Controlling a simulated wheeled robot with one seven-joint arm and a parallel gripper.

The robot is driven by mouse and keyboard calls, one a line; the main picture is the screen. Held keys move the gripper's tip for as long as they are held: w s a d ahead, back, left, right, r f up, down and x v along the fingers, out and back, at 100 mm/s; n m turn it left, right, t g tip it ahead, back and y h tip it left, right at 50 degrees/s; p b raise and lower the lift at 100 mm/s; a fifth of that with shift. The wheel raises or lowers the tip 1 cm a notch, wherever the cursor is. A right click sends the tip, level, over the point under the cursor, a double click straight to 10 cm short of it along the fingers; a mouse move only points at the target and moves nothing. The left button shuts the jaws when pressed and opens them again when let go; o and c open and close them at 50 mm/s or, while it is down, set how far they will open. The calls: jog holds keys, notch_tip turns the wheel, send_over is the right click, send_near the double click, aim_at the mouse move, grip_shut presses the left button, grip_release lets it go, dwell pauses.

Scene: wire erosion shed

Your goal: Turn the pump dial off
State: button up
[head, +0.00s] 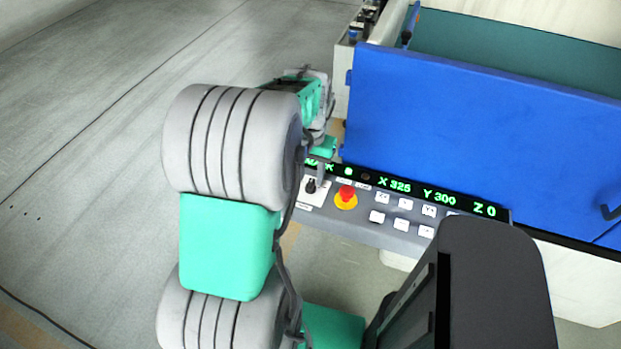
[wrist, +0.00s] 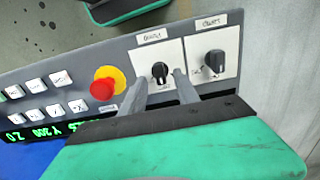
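The control panel carries two black dials on white plates. The smaller dial (wrist: 160,72) sits between my gripper's fingertips in the wrist view. The larger dial (wrist: 214,62) is to its right, outside the fingers. Both have small labels above them that I cannot read clearly, so I cannot tell which is the pump dial. My gripper (wrist: 158,77) is open, with one finger on each side of the smaller dial; contact cannot be made out. In the head view, a black dial (head: 311,186) shows beside my gripper, which my arm partly hides.
A red emergency button on a yellow base (wrist: 104,84) is left of the fingers in the wrist view. White keys (wrist: 45,97) and a green-lit display (head: 415,190) share the panel. A blue machine door (head: 470,130) rises behind it. Open floor (head: 90,150) lies left.

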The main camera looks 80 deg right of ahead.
aim_at(311, 182)
notch_tip(311, 182, up, 6)
jog(key=shift+f, duration=0.2)
jog(key=shift+d, duration=0.1)
jog(key=a+f, duration=0.1)
jog(key=a+f+n, duration=0.1)
jog(key=f, duration=0.1)
jog(key=shift+s+f, duration=0.1)
jog(key=shift+f, duration=0.1)
jog(key=shift+n, duration=0.5)
jog(key=a, duration=0.1)
jog(key=a+f, duration=0.1)
jog(key=a, duration=0.2)
jog(key=shift+w+a+f, duration=0.2)
jog(key=shift+w+f, duration=0.15)
jog(key=w+a+r+n+t, duration=0.1)
jog(key=w+a+r+n, duration=0.1)
jog(key=w+a+n, duration=0.3)
jog(key=w+a+r+n+t, duration=0.1)
jog(key=w+a+r+n, duration=0.2)
jog(key=w+a+n, duration=0.3)
jog(key=w+a+r+n+t, duration=0.1)
jog(key=w+a+n, duration=0.5)
jog(key=w+a, duration=0.8)
jog(key=a+r, duration=0.1)
jog(key=a, duration=0.9)
jog(key=shift+a+r, duration=0.2)
